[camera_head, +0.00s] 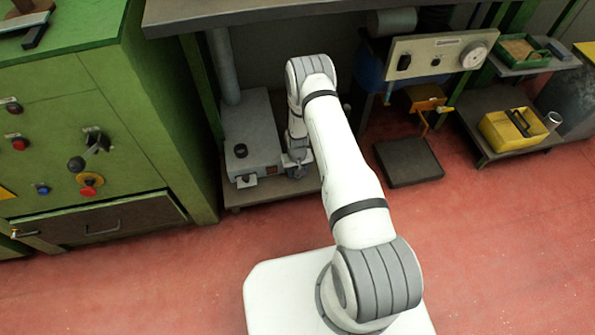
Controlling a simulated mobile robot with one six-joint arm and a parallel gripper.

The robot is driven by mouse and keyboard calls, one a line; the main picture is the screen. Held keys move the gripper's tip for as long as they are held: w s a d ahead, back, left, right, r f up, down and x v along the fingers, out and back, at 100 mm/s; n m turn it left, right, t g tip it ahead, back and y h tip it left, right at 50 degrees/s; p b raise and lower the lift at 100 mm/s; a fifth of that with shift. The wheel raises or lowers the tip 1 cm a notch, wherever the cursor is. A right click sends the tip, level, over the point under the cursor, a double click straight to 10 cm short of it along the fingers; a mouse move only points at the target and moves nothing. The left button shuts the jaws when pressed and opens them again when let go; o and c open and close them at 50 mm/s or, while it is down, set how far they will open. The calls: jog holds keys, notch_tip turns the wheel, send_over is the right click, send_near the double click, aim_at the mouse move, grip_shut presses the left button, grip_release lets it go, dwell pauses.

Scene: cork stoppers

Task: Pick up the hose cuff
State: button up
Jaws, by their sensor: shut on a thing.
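My gripper (297,171) is at the far end of my white arm, low beside the right end of a grey box under the bench. It is shut on a small dark thing, too small and shaded to make out. I cannot tell whether this is the hose cuff, and I see no other thing that is clearly a hose cuff. The fingertips are mostly hidden by the wrist and shade.
The grey box (252,128) with a dark knob stands on a low shelf (270,190). The bench top (240,12) hangs above my arm. A green cabinet (100,130) stands left. A yellow bin (513,131) is at right. The red floor at right is clear.

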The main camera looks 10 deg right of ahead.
jog(key=shift+r, duration=0.15)
notch_tip(320, 180, up, 10)
jog(key=p, duration=0.3)
jog(key=shift+p, duration=0.3)
jog(key=shift+a, duration=0.1)
